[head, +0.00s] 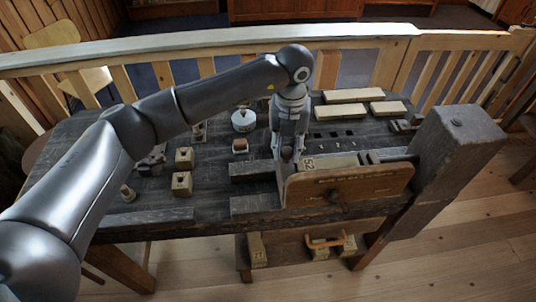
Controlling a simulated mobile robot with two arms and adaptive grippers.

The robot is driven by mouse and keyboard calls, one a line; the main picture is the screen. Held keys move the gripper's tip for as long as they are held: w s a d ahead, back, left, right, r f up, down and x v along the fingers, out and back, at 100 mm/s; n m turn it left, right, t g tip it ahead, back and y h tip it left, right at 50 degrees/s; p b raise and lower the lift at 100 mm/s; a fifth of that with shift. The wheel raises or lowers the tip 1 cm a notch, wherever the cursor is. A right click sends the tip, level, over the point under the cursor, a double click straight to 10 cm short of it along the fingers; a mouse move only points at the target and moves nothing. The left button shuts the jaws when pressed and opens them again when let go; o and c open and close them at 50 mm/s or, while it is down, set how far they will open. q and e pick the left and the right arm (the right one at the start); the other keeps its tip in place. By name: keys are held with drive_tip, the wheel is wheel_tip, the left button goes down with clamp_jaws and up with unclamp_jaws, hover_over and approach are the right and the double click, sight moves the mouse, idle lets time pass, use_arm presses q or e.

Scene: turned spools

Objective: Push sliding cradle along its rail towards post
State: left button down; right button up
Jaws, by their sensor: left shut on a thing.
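A thick grey wooden post (450,150) stands upright at the right end of the dark workbench. A brown wooden board (350,186) with a round knob is set at the bench's front edge, left of the post. Behind it lies a pale marked block (328,163), in line with dark bars that lead towards the post. I cannot clearly tell which parts are the sliding cradle and its rail. My left gripper (288,156) points down at the left end of the board, shut on a small brown piece that its fingers largely hide. My right gripper is not in view.
The dark bench top (130,220) holds small wooden blocks (182,183) and a white round pot (243,120) left of the gripper. Pale long blocks (353,96) lie at the back right. A pale wooden railing (180,55) runs behind the bench.

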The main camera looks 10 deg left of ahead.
use_arm(q)
drive_tip(key=shift+w+d+b, duration=0.2)
drive_tip(key=shift+d+b, duration=0.15)
drive_tip(key=shift+d, duration=0.55)
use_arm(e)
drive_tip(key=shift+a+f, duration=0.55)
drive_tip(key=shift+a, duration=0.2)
use_arm(q)
drive_tip(key=c, duration=1.1)
unclamp_jaws()
drive_tip(key=shift+r, duration=0.2)
wheel_tip(320, 180, up, 12)
drive_tip(key=shift+f, duration=0.15)
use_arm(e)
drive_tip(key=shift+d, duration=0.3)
